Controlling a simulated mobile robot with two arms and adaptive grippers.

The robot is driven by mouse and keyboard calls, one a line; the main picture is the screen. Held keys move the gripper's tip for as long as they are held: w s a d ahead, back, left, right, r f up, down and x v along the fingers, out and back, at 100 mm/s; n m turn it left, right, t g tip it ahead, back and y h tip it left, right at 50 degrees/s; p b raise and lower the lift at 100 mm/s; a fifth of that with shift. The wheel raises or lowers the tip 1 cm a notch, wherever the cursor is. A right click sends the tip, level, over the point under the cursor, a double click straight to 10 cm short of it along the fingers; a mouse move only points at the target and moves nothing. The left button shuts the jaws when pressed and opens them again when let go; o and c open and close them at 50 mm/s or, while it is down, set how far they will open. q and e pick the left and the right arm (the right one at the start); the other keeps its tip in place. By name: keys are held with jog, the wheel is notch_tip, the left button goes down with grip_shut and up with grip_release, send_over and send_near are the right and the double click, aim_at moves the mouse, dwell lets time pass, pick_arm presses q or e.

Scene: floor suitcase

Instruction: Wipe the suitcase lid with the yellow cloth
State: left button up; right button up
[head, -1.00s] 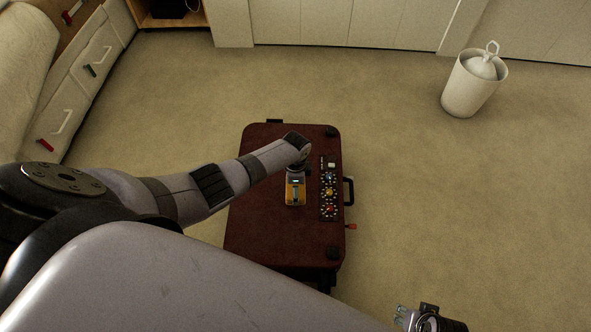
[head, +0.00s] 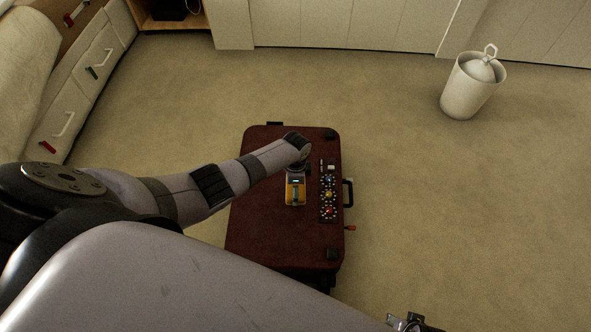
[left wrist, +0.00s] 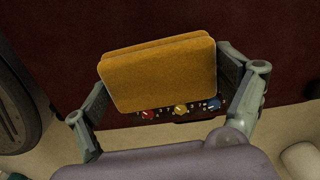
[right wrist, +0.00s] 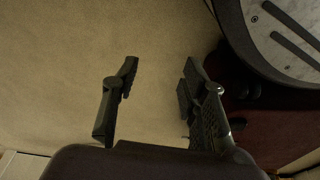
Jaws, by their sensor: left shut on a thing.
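The dark red suitcase (head: 262,225) lies flat on the carpet, and its lid also shows in the left wrist view (left wrist: 60,40). The yellow cloth (left wrist: 160,75), a folded orange-yellow pad, is between the fingers of my left gripper (left wrist: 166,78), which is shut on it. In the head view the cloth (head: 301,194) is over the lid, just left of the dial panel; whether it presses on the lid I cannot tell. My right gripper (head: 415,324) is at the bottom edge of the head view. In the right wrist view it (right wrist: 160,76) is open and empty.
A dial panel (head: 328,194) with coloured knobs lies along the lid's right side. A black handle (head: 348,191) and a small orange-tipped part (head: 350,228) stick out there. A white bin (head: 468,90) stands at the back right. The carpet right of the suitcase is clear.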

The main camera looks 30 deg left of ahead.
pick_arm(q)
jog(key=shift+r+p, duration=0.95)
jog(key=shift+r, duration=0.15)
pick_arm(e)
jog(key=s+f, duration=0.4)
jog(key=f, duration=0.1)
jog(key=shift+d+f, duration=0.25)
jog(key=shift+f, duration=0.15)
pick_arm(q)
jog(key=shift+w, duration=0.1)
